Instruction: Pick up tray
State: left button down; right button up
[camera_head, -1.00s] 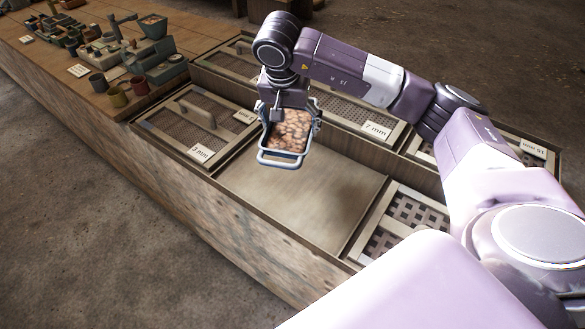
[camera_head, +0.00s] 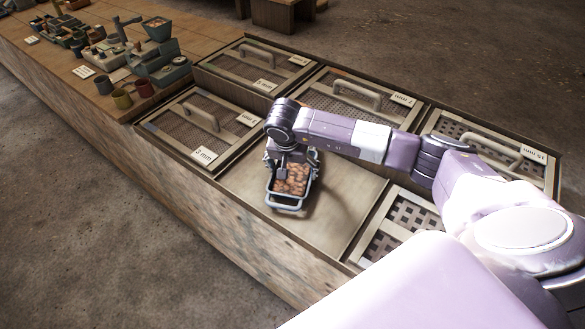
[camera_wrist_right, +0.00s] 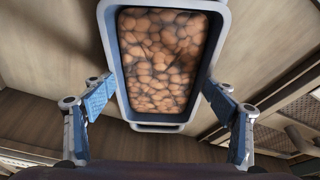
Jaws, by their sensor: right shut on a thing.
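The tray (camera_head: 287,198) is a grey-blue rectangular tray with a loop handle at its near end, filled with brown rounded lumps (camera_head: 292,180). My right gripper (camera_head: 291,163) is shut on the tray, with one finger at each side. In the right wrist view the tray (camera_wrist_right: 109,48) points away between the two blue-padded fingers of my right gripper (camera_wrist_right: 158,97). The tray is over the plain flat panel (camera_head: 345,190) in the bench; I cannot tell whether it touches it. My left gripper is not in view.
Framed mesh screens with handles surround the panel: a 3 mm one (camera_head: 200,120) at left, a 7 mm one (camera_head: 355,95) behind and a coarse one (camera_head: 405,225) at right. Small cups (camera_head: 122,98) and a scale-like device (camera_head: 160,68) stand on the bench at far left.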

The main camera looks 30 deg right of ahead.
jog(key=shift+f, duration=0.1)
jog(key=o, duration=1.3)
jog(key=shift+o, duration=0.2)
